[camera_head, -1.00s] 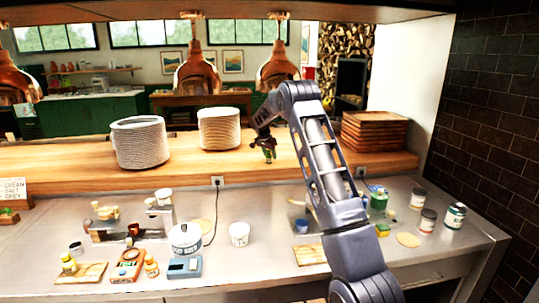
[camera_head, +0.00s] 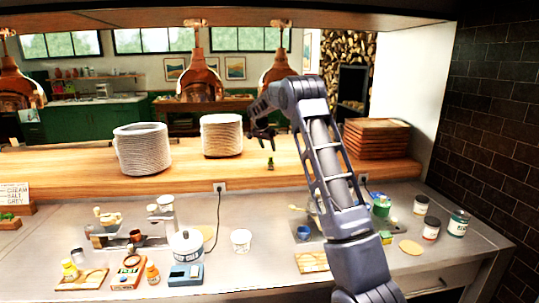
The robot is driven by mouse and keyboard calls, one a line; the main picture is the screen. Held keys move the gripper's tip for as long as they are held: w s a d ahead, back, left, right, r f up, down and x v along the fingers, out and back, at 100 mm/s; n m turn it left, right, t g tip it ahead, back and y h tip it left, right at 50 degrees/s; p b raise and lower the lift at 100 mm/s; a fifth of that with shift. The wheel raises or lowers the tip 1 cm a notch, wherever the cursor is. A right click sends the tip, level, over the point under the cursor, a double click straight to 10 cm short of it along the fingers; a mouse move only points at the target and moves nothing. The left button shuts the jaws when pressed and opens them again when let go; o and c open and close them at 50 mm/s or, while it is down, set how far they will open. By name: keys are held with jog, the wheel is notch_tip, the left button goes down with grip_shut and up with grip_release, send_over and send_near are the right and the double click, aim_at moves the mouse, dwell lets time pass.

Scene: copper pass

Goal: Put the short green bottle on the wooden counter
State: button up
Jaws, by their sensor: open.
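The short green bottle (camera_head: 270,164) is small in the picture and stands on the wooden counter (camera_head: 232,176), near its front edge. It looks upright. My gripper (camera_head: 267,145) is open and empty just above the bottle, with a small gap between them. My arm reaches over the steel worktop to this spot.
Two plate stacks (camera_head: 143,148) (camera_head: 221,135) stand on the counter to the left of my gripper. A pile of wooden trays (camera_head: 376,138) stands to the right. Copper lamps (camera_head: 278,72) hang above. Jars, tubs and boards crowd the steel worktop (camera_head: 255,270) below.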

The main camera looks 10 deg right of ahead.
jog(key=s+d+r+n+y, duration=0.1)
jog(key=s+d+r, duration=0.3)
jog(key=s, duration=0.6)
jog(key=s+d+r+n, duration=0.2)
jog(key=s+r, duration=0.5)
jog(key=s, duration=0.3)
jog(key=s+d+r+n+y, duration=0.1)
jog(key=s+d+r, duration=0.3)
jog(key=s, duration=0.6)
jog(key=s+f+n, duration=0.2)
jog(key=s+f, duration=0.1)
jog(key=s, duration=1.3)
jog(key=s+d+f+n+t+y, duration=0.1)
jog(key=s+f+n, duration=0.2)
jog(key=s, duration=1.4)
jog(key=shift+s+f, duration=0.25)
jog(key=shift+f, duration=0.4)
